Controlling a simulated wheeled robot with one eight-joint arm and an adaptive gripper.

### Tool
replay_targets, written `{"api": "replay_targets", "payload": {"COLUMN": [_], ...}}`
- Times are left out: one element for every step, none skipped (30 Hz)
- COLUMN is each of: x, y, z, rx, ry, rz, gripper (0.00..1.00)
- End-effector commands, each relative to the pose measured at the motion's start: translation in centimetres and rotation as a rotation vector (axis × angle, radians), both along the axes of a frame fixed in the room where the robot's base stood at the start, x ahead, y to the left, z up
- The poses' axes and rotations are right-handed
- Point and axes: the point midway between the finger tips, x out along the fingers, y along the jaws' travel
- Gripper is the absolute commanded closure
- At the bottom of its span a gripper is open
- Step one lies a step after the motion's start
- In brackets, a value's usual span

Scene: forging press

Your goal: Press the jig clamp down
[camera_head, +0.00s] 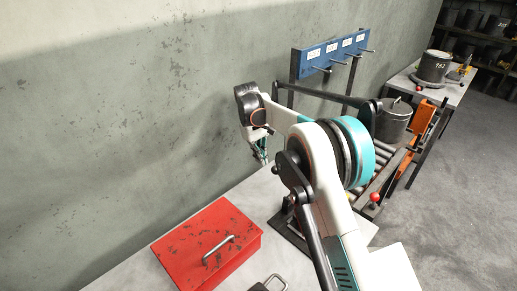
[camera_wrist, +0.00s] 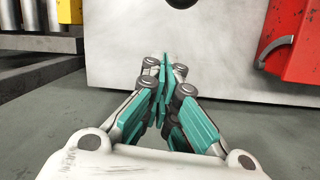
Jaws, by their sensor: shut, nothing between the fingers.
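My gripper (camera_head: 261,152) hangs fingers down to the left of my arm in the head view, above the far side of the pale worktable (camera_head: 140,272). In the wrist view its teal fingers (camera_wrist: 163,78) are together and hold nothing. A dark base plate (camera_head: 287,238), perhaps that of the jig clamp, lies on the table right of the red box, and my arm covers most of it. I cannot make out the clamp's lever or its position. In the wrist view a dark rounded part (camera_wrist: 183,3) shows at the top edge; I cannot tell what it is.
The red box (camera_head: 193,248) with a metal handle sits on the table. Right of my arm are a roller conveyor (camera_head: 393,160), a grey bucket (camera_head: 393,125) and a red-knobbed lever (camera_head: 375,197). A blue peg rack (camera_head: 331,55) stands by the wall. A farther table carries a drum (camera_head: 433,68).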

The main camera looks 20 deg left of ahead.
Motion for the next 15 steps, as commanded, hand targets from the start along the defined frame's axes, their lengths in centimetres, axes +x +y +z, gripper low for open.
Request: {"api": "replay_targets", "payload": {"x": [-0.1,-0.1,-0.3,-0.6,-0.8,-1.0,-1.2,-1.4,-1.6,-1.7,-1.8,-2.0,-2.1,-2.2,-2.2], "y": [-0.2,-0.4,-0.6,-0.9,-1.1,-1.4,-1.6,-1.8,-2.0,-2.2,-2.3,-2.5,-2.6,-2.7,-2.8], "z": [-1.2,-1.8,-1.6,-1.2,-1.0,-0.8,-0.7,-0.5,-0.3,-0.2,-0.1,0.1,0.1,0.2,0.3], "rx": [0.000,0.000,0.000,0.000,0.000,0.000,0.000,0.000,0.000,0.000,0.000,0.000,0.000,0.000,0.000], "ry": [0.000,0.000,0.000,0.000,0.000,0.000,0.000,0.000,0.000,0.000,0.000,0.000,0.000,0.000,0.000], "rz": [0.000,0.000,0.000,0.000,0.000,0.000,0.001,0.001,0.000,0.000,0.000,0.000,0.000,0.000,0.000], "gripper": [1.00,1.00,1.00,1.00,1.00,1.00,1.00,1.00,1.00,1.00,1.00,1.00,1.00,1.00,1.00]}}
